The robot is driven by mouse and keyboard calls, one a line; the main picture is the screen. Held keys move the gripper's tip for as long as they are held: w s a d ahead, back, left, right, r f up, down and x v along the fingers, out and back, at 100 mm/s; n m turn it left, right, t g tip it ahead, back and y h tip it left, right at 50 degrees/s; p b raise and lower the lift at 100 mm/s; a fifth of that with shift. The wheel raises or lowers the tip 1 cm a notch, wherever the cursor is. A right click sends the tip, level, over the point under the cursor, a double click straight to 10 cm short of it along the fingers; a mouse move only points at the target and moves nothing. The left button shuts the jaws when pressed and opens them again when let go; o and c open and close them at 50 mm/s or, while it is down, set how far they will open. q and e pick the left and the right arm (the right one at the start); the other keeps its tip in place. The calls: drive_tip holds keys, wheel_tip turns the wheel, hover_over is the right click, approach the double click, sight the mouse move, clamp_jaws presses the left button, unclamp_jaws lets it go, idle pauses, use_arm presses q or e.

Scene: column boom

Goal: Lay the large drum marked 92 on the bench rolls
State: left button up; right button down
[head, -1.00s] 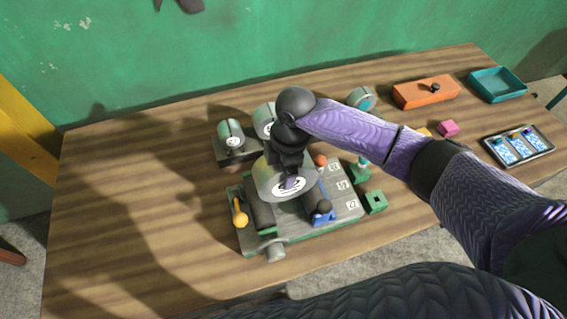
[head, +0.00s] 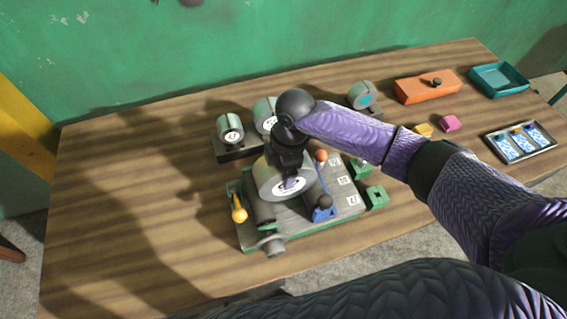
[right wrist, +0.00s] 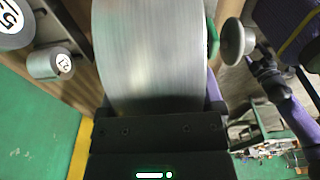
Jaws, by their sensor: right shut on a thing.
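My right gripper (head: 288,168) points down and is shut on a large grey drum (head: 268,177) with a white end label; its number is too small to read. The drum fills the middle of the right wrist view (right wrist: 150,55). It is over the bench rolls, on a green-edged grey fixture (head: 300,222). I cannot tell whether drum and rolls touch. My left gripper is not in view.
Behind stand other labelled drums (head: 230,130) (head: 264,113) and a teal-faced one (head: 362,95). Left bench is clear.

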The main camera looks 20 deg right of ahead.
drive_tip(key=shift+f, duration=0.3)
unclamp_jaws()
drive_tip(key=shift+r, duration=0.1)
drive_tip(key=r, duration=0.3)
drive_tip(key=r+p, duration=0.1)
drive_tip(key=r, duration=0.2)
drive_tip(key=d+r, duration=0.1)
drive_tip(key=r, duration=0.2)
drive_tip(key=shift+d+r, duration=0.1)
drive_tip(key=shift+r, duration=0.25)
